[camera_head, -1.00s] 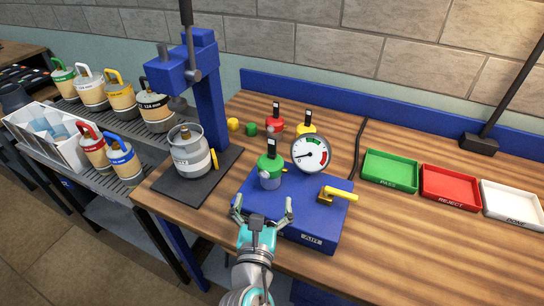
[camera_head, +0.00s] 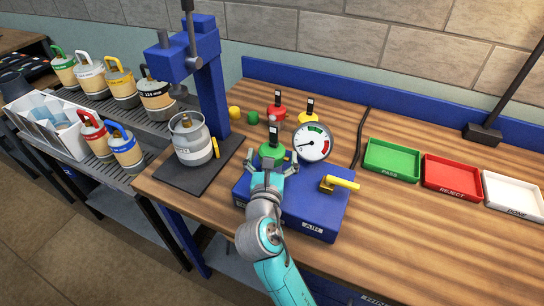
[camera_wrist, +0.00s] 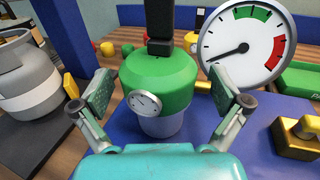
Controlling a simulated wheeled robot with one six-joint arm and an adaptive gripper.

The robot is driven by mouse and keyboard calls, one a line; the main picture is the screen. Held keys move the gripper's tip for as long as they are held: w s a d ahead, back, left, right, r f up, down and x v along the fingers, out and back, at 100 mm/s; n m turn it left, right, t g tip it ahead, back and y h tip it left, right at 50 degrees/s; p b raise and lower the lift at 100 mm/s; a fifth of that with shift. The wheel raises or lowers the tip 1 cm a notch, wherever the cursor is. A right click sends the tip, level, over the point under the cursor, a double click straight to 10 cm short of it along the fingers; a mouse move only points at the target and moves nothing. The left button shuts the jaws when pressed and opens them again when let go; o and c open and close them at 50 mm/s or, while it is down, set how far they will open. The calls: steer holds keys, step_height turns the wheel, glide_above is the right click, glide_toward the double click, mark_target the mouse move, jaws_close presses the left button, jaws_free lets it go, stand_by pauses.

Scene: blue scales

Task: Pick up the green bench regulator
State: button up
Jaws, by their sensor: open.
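The green bench regulator (camera_head: 272,151) stands upright on the blue test box (camera_head: 314,208). In the wrist view the regulator (camera_wrist: 160,80) has a green body, a black top post, a small dial on its front and a grey lower part. My gripper (camera_head: 268,166) is open in front of it. In the wrist view my two fingers (camera_wrist: 160,100) stand on either side of the regulator's body, with gaps showing at both sides. My gripper hides the regulator's lower part in the head view.
A large gauge (camera_head: 312,142) stands close right of the regulator, with a yellow valve handle (camera_head: 341,183) nearby. Red (camera_head: 277,110) and yellow (camera_head: 308,117) regulators stand behind. A grey cylinder (camera_head: 192,140) is at left. Green (camera_head: 391,160), red (camera_head: 451,177) and white trays (camera_head: 512,194) lie right.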

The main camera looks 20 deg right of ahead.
steer(key=shift+w, duration=0.1)
steer(key=c, duration=1.3)
